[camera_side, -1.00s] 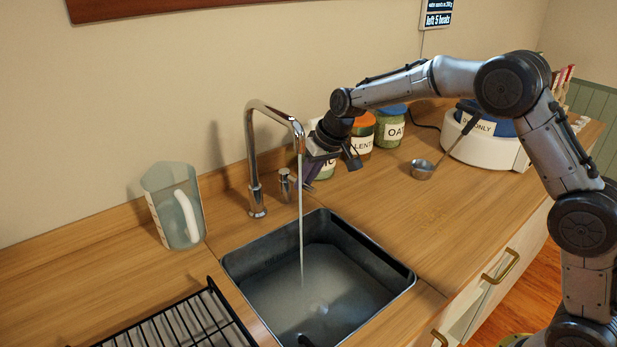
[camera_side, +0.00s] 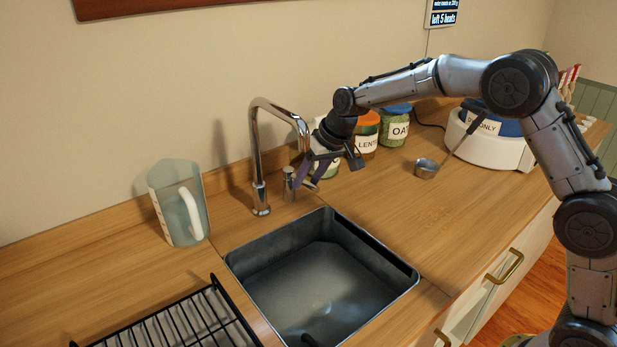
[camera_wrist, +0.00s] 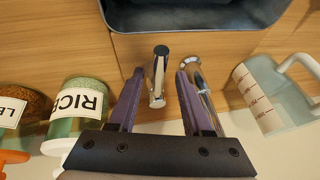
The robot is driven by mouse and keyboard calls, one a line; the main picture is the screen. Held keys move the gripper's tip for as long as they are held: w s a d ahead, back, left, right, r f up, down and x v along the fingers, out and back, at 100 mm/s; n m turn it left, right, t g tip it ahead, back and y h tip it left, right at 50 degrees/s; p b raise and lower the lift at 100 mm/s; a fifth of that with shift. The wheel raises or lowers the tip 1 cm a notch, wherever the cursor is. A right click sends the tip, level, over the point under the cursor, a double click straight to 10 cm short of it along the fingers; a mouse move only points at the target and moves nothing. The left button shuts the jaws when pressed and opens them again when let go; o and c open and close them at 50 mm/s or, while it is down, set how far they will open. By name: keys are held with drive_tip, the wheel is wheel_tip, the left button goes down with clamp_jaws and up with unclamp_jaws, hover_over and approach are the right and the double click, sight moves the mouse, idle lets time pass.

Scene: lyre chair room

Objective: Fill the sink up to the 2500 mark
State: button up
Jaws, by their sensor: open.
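The dark grey sink (camera_side: 322,275) is set in the wooden counter. It shows no clear water line, and I cannot read a 2500 mark in it. The chrome tap (camera_side: 257,150) arches over the sink, with no stream from its spout. Its small lever handle (camera_side: 288,180) stands to the right of its base. My gripper (camera_side: 318,172) is open at the handle. In the wrist view the handle (camera_wrist: 159,75) lies between the spread purple fingers of my gripper (camera_wrist: 158,80), with gaps on both sides. The tap (camera_wrist: 196,72) shows just beyond the right finger.
A clear jug (camera_side: 180,210) with a white handle stands left of the tap; red marks show on it in the wrist view. A black rack (camera_side: 175,325) lies front left. Labelled jars (camera_side: 366,138), a ladle (camera_side: 425,168) and a white appliance (camera_side: 490,148) stand to the right.

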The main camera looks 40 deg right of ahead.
drive_tip(key=v, duration=1.3)
drive_tip(key=shift+s+r, duration=0.15)
drive_tip(key=shift+r, duration=0.2)
drive_tip(key=x, duration=1.4)
drive_tip(key=shift+d, duration=0.15)
drive_tip(key=shift+c, duration=0.2)
clamp_jaws()
drive_tip(key=shift+r, duration=0.1)
idle(0.9)
